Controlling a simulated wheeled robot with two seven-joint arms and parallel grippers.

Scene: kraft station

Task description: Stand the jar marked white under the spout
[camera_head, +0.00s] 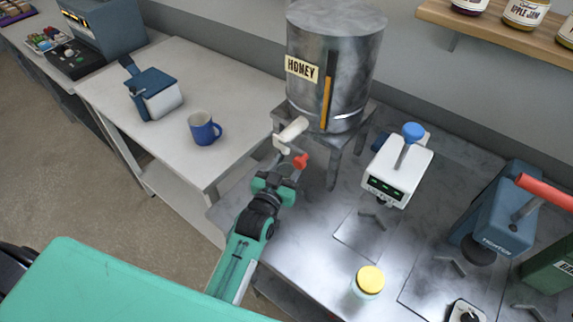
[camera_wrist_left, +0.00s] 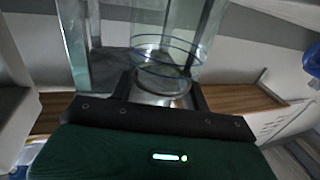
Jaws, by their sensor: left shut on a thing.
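A grey metal tank labelled HONEY (camera_head: 335,60) stands on a small stand. Its pale spout (camera_head: 292,131) points down toward the front, with a red handle (camera_head: 300,161) close by. My left gripper (camera_head: 281,178) is just below and in front of the spout. In the left wrist view it is shut on a clear glass jar (camera_wrist_left: 166,62), which looks empty. In the head view the gripper and spout parts mostly hide this jar, and I cannot read any marking on it. My right gripper is not in view.
A jar with a yellow lid (camera_head: 369,280) stands on the metal bench. A white machine with a blue knob (camera_head: 397,172) and a blue tightening machine (camera_head: 495,215) stand to the right. A blue mug (camera_head: 203,129) and a blue-and-white container (camera_head: 155,92) sit on the left table.

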